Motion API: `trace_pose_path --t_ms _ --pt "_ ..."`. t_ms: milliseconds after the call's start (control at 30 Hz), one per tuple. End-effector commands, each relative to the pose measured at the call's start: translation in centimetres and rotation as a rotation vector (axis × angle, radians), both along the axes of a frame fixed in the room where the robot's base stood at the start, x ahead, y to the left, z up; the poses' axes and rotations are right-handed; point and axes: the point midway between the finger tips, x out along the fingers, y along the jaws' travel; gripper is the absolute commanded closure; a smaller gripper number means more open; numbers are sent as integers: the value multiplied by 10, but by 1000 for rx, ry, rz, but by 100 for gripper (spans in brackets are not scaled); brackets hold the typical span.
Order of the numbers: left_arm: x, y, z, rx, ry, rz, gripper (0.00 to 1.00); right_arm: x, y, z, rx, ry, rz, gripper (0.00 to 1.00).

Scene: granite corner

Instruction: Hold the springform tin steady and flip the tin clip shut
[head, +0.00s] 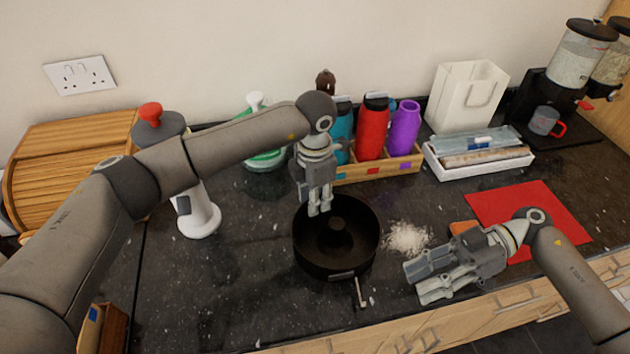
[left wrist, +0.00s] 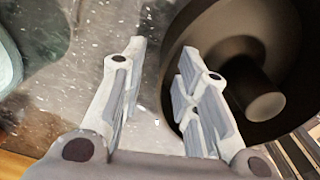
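The dark springform tin (head: 312,262) stands on the black counter, with a raised centre tube inside. Its metal tin clip (head: 361,292) is on the front right of the wall, with the lever sticking outward from it. My left gripper (head: 319,212) points down at the tin's back left rim. In the left wrist view it (left wrist: 163,52) is open, with the edge of the tin (left wrist: 225,35) showing between and behind the fingers; contact cannot be told. My right gripper (head: 414,282) is open and empty, right of the clip and apart from it.
White powder (head: 407,238) lies right of the tin. A wooden rack (head: 400,166) of bottles stands behind it. A white tray (head: 480,160) and a red mat (head: 528,212) are further right. The counter's front edge is close to the clip.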

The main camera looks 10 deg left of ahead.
Motion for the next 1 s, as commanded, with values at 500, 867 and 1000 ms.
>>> trace_pose_path --t_ms 500,867,1000 --pt "0 -1 -23 -2 -1 -1 71 0 0 0 0 0 0 64" --pt "0 -1 -23 -2 -1 -1 100 0 0 0 0 0 0 64" --pt "0 -1 -23 -2 -1 -1 100 0 0 0 0 0 0 69"
